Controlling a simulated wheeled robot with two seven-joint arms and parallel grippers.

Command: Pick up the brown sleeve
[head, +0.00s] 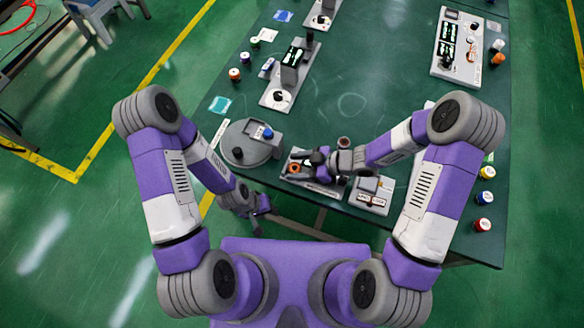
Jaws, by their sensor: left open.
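A small orange-brown round part (294,168) shows on a fixture (323,188) at the table's near edge. It may be the brown sleeve, but it is too small to be sure. My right gripper (308,163) is low over this fixture, just right of the orange-brown part. Its fingers are dark and blurred against the fixture, so its opening and any contact are unclear. My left gripper (262,210) is open and empty, below and left of the fixture, off the table's near edge.
A grey round base (233,135) with a black knob stands left of the fixture. A small grey box (371,195) is to its right. Several coloured jars line the right edge, including a blue one (486,172). The table's middle (390,85) is clear.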

